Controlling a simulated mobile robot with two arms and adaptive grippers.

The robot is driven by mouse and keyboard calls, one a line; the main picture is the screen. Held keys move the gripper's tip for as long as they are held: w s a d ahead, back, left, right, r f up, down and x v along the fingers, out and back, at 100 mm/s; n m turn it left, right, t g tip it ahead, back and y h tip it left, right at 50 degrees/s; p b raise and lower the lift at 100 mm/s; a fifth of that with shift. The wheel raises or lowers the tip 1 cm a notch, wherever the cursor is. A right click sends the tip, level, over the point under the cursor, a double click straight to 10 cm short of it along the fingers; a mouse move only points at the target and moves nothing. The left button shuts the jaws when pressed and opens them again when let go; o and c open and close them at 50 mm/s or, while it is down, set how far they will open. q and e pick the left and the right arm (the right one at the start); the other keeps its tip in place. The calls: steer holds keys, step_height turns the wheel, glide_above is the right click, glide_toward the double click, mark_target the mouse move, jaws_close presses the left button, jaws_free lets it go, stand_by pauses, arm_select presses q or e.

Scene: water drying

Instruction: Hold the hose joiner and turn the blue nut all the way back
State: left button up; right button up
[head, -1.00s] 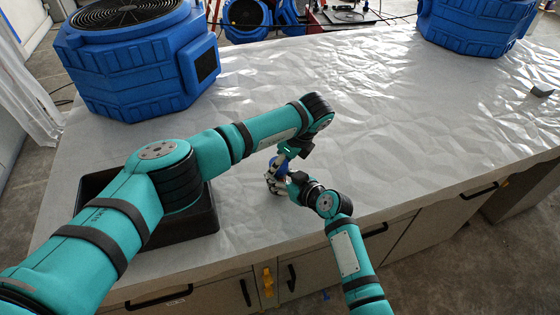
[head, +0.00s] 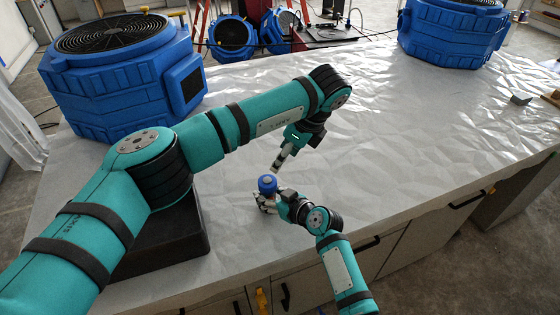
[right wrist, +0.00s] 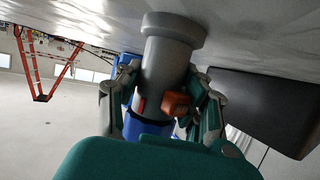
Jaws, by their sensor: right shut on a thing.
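The hose joiner stands upright near the table's front edge, with its blue nut (head: 267,183) on top in the head view. My right gripper (head: 266,200) is shut on the hose joiner below the nut. My left gripper (head: 278,164) is above and slightly right of the nut, apart from it, pointing down. It is seen nearly edge-on, so its finger gap is unclear. The joiner's lower part is mostly hidden in the head view.
A large blue fan (head: 120,75) stands at the back left and another (head: 452,35) at the back right.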

stand_by(0.3)
steer(key=o, duration=1.3)
